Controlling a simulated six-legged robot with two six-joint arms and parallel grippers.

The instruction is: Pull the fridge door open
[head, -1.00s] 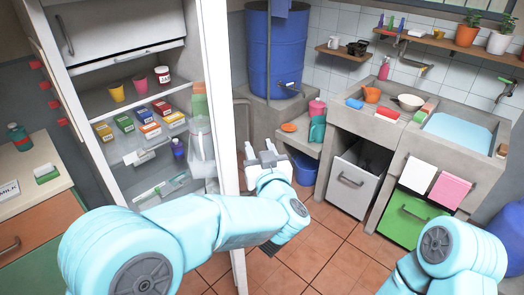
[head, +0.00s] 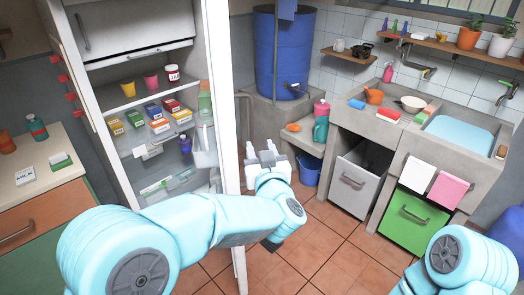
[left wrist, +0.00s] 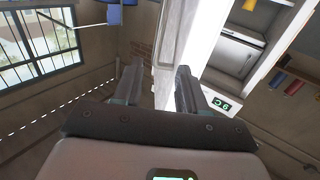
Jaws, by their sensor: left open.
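The fridge (head: 110,75) stands at the left of the head view with its shelves exposed. Its white door (head: 228,120) stands open, seen nearly edge-on, with a clear container on its inner side. My left gripper (head: 264,152) is open just right of the door's edge in the head view. In the left wrist view, the fingers (left wrist: 158,85) are apart, and the pale door (left wrist: 178,45) passes between them in the picture. I cannot tell whether they touch it. The door handle is not clearly visible. My right gripper is out of view; only part of that arm shows.
Cups and small boxes stand on the fridge shelves. A counter (head: 40,175) with bottles is at left. A blue barrel (head: 283,50) stands behind my left gripper. A sink unit (head: 440,140) with an open grey drawer (head: 355,180) is at right. Tiled floor (head: 310,245) is clear.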

